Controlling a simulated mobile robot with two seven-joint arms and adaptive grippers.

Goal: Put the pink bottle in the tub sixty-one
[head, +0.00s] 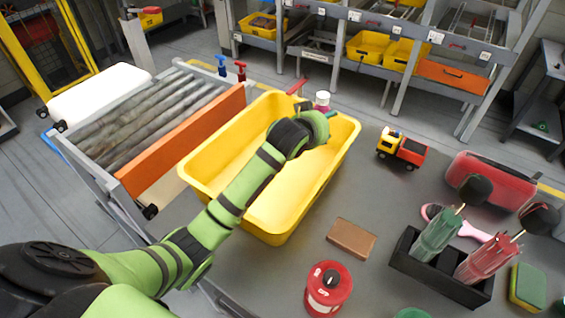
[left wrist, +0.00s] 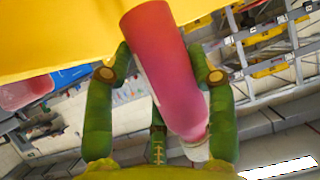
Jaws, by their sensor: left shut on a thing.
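A pink bottle (head: 322,101) with a pale cap shows at the far rim of a large yellow tub (head: 205,180) in the head view. My left arm reaches across the tub, and my left gripper (head: 318,122) is at that far rim, partly hidden by its own wrist. The yellow tub wall (left wrist: 60,35) fills the top left there. No number on the tub is readable. My right gripper is not in view.
A roller conveyor (head: 150,120) with an orange side board stands left of the tub. Right of it on the grey table are a toy truck (head: 402,148), a brown block (head: 351,239), a red canister (head: 328,289), a black umbrella holder (head: 440,277) and a red case (head: 491,181).

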